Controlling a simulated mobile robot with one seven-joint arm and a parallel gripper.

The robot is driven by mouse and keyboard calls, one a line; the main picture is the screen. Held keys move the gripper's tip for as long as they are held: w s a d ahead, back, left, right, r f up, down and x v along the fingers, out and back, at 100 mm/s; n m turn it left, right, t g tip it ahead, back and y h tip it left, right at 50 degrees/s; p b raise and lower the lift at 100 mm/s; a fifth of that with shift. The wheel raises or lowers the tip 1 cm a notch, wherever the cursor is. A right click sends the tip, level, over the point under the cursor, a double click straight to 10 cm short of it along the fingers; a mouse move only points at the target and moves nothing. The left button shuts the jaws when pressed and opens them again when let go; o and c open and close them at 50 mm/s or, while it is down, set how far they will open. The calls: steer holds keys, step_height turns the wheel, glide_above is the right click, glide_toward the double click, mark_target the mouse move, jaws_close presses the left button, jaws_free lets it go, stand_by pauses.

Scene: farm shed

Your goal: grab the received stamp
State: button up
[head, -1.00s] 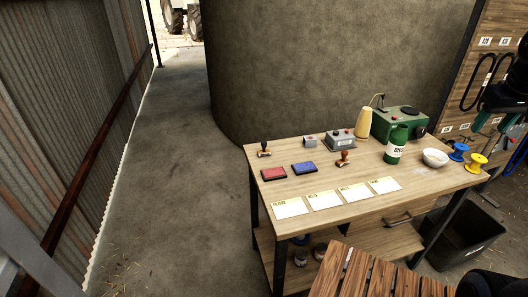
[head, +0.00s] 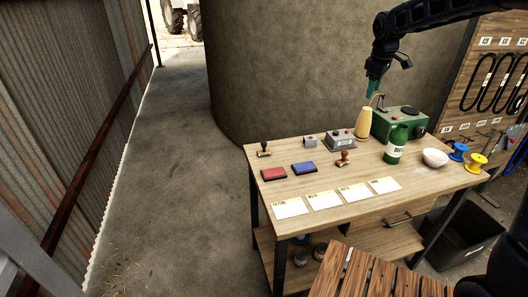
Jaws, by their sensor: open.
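Two stamps stand on the wooden workbench (head: 420,199). One stamp with a dark handle (head: 264,150) is at the back left, behind the red ink pad (head: 274,174). The other stamp, with a brown handle (head: 344,158), is near the middle, in front of a grey box. Their lettering is too small to read, so I cannot tell which is the received stamp. My gripper (head: 371,90) hangs above the back of the bench, pointing down, with teal fingers. It is open and apart from both stamps, to their right and higher in the picture.
A blue ink pad (head: 304,168) and several cards lie in front. A round wall stands behind.

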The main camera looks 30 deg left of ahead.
steer(key=w+a+f+n, duration=0.1)
steer(key=a+f+n, duration=0.3)
steer(key=a, duration=0.7)
steer(key=n+g, duration=0.2)
steer(key=n, duration=0.5)
glide_toward(264, 149)
steer(key=shift+w+a+r, duration=0.1)
steer(key=shift+w+r, duration=0.25)
steer(key=shift+w, duration=0.1)
steer(key=shift+s+a+f, duration=0.1)
steer(key=shift+a+f, duration=0.05)
steer(key=shift+f, duration=0.4)
step_height(264, 149, down, 10)
steer(key=shift+a+f, duration=0.1)
steer(key=shift+c, duration=0.2)
steer(key=c, duration=1)
